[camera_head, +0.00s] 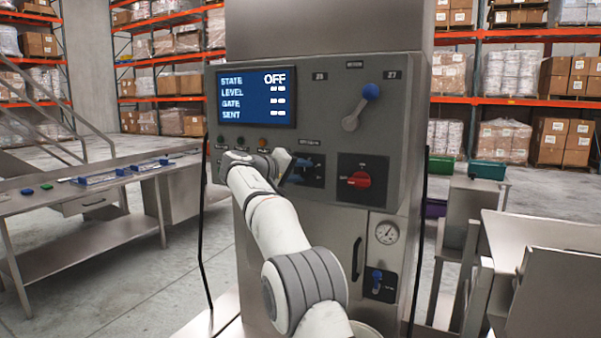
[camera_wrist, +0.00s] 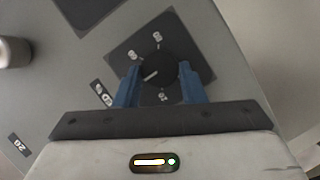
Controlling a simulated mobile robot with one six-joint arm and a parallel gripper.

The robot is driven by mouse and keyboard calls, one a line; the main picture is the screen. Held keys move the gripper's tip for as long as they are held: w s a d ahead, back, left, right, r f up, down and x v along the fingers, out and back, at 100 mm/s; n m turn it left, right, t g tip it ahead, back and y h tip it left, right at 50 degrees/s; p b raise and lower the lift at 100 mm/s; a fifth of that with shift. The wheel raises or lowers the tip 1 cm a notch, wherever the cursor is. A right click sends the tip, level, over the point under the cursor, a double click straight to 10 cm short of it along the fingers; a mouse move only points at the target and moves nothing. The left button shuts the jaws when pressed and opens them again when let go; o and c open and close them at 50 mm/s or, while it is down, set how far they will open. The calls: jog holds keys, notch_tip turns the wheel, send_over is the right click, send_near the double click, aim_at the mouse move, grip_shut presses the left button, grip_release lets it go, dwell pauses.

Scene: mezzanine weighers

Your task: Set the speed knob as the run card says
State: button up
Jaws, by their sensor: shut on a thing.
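A black round knob (camera_wrist: 161,68) with a white pointer line sits on a dark square plate in the wrist view. The line points toward the lower left of that picture. Small numbers ring the knob, too blurred to read surely. My gripper (camera_wrist: 158,70) is shut on the knob, one blue finger on each side. In the head view my gripper (camera_head: 298,166) is at the front of the grey control panel (camera_head: 330,110), left of a red rotary switch (camera_head: 359,180). The black knob cannot be made out there. I cannot make out a run card in either view.
The panel's blue screen (camera_head: 257,98) reads STATE OFF. A steel bench (camera_head: 100,165) stands left and steel stands right. Open floor lies between the bench and the machine.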

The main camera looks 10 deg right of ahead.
jog(key=shift+f, duration=0.25)
jog(key=o, duration=1)
jog(key=shift+r, duration=0.15)
jog(key=b+v, duration=0.1)
jog(key=v, duration=0.6)
jog(key=shift+s+a, duration=0.3)
jog(key=shift+d, duration=0.1)
